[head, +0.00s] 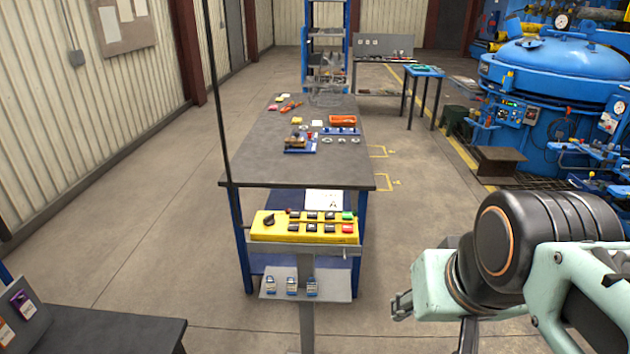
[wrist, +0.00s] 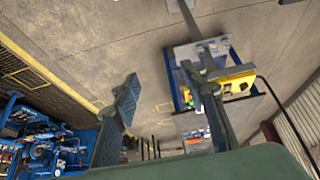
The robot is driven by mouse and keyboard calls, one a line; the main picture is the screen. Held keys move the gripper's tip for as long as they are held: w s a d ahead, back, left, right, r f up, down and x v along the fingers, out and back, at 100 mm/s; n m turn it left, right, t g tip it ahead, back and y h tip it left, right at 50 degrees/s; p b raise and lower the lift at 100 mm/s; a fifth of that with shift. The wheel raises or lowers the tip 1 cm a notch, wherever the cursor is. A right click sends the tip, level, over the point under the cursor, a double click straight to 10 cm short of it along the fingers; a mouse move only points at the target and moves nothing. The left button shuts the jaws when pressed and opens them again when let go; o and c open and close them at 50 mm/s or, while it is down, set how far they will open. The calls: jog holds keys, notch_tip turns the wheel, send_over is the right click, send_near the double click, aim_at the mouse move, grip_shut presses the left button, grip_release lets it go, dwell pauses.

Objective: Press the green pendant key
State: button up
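The yellow pendant (head: 280,232) lies on a grey stand in front of the long table in the head view. It has a black knob at its left and two rows of keys. The green key (head: 347,215) is at the right end of the far row, just beyond a red key (head: 347,229). My gripper (head: 402,303) is to the right of the pendant and well apart from it. In the wrist view my gripper (wrist: 160,78) is open, with nothing between its fingers.
The dark-topped table (head: 265,155) behind the pendant carries several small parts. A thin dark pole or cable (head: 217,100) rises left of the pendant. The blue furnace (head: 555,75) stands at the right. Floor is clear between gripper and stand.

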grip_shut()
dwell(1.3)
